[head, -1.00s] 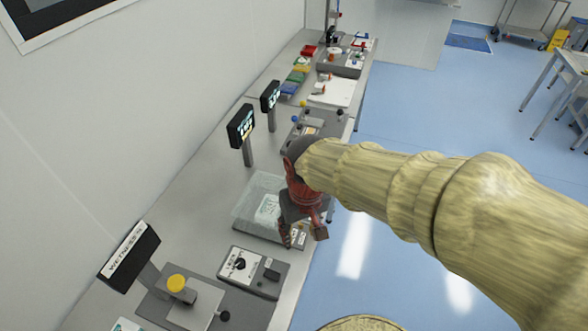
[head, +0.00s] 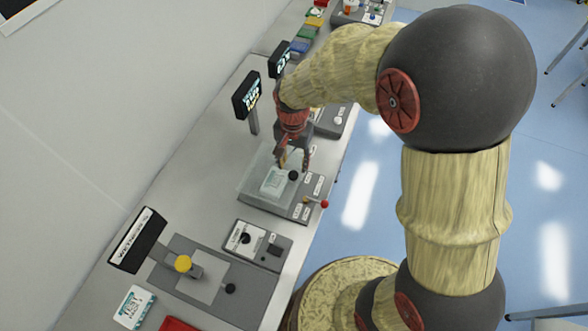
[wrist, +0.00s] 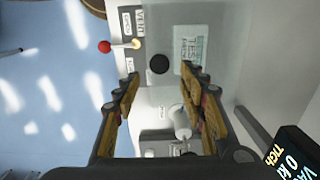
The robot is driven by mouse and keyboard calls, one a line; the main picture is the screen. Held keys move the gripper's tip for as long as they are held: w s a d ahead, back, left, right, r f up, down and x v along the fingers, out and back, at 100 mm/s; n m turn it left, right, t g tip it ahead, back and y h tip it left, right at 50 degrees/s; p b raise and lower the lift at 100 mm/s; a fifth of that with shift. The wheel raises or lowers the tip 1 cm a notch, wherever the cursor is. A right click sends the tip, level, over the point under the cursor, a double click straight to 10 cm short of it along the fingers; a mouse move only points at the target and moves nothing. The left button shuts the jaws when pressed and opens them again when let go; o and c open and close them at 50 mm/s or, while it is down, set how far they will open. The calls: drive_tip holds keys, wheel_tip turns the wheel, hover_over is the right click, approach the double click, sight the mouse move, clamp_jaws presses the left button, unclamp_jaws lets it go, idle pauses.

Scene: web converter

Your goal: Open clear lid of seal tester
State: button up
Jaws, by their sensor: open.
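The seal tester (head: 298,211) is a grey unit on the bench with small labels along its right side. Its clear lid (head: 252,182) appears closed over a white printed card, which also shows in the wrist view (wrist: 187,45). A black round knob (head: 293,175) is near the lid's right edge; in the wrist view the knob (wrist: 159,64) appears just beyond and between the fingers. A red ball on a lever (head: 325,204) sticks out at the right. My gripper (head: 295,164) is open and empty above the lid; its fingers also frame the wrist view (wrist: 160,85). Contact cannot be told.
A display on a post (head: 246,95) stands behind the tester, with another (head: 281,60) farther along. A small control box (head: 258,245) and a station with a yellow knob (head: 183,263) are nearer. The wall borders the bench at left; open floor lies at right.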

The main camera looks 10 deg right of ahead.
sight(293, 174)
drive_tip(key=shift+s+f, duration=0.1)
drive_tip(key=shift+f, duration=2.6)
drive_tip(key=shift+c, duration=1.4)
drive_tip(key=c, duration=0.8)
clamp_jaws()
